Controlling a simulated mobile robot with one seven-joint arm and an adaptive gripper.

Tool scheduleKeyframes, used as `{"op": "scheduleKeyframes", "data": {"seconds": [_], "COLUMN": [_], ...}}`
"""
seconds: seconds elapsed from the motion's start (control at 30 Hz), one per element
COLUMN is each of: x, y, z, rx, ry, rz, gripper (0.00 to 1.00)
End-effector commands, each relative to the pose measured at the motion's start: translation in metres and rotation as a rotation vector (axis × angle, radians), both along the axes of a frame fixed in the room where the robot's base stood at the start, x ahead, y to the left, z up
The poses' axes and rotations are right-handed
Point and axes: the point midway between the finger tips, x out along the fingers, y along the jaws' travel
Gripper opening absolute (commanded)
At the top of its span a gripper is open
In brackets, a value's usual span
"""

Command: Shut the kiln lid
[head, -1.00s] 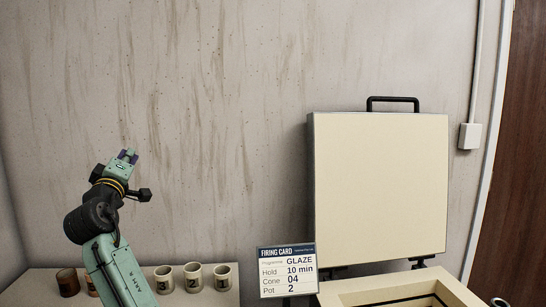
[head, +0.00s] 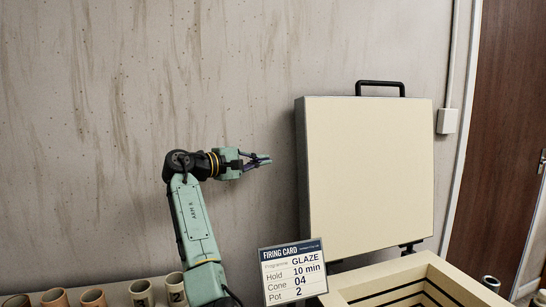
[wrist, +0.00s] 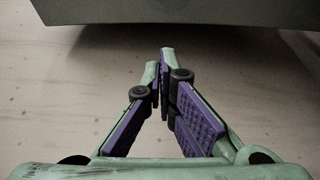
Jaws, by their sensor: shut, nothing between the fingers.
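The kiln lid (head: 365,178) stands open and upright behind the kiln body (head: 400,282), its cream inner face toward me. A black handle (head: 380,83) sits on its top edge. My gripper (head: 268,160) is shut and empty, just left of the lid's left side and pointing right. It appears apart from the lid. In the wrist view, my purple-padded fingers (wrist: 163,62) are closed together, and a dark grey edge of the lid (wrist: 190,12) crosses the top of the picture. The kiln's floor is mostly cut off below.
A firing card (head: 292,273) stands in front of the kiln's left side. Several cups, among them a numbered cup (head: 141,293), stand on the surface at lower left. The wall (head: 110,130) is close behind. A brown door (head: 500,130) is at right.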

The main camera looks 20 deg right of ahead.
Motion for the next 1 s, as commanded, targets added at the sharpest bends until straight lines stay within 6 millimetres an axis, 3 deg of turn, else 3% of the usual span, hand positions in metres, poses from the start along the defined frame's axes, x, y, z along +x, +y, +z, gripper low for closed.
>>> {"op": "scheduleKeyframes", "data": {"seconds": [0.17,0.6,1.0], "x": [0.004,0.031,0.035], "y": [-0.017,-0.084,-0.094], "z": [0.002,-0.001,-0.006], "rx": [0.000,0.000,0.000], "ry": [0.003,0.004,0.001], "rz": [-0.007,-0.004,-0.003], "gripper": [0.00,0.00,0.00]}}
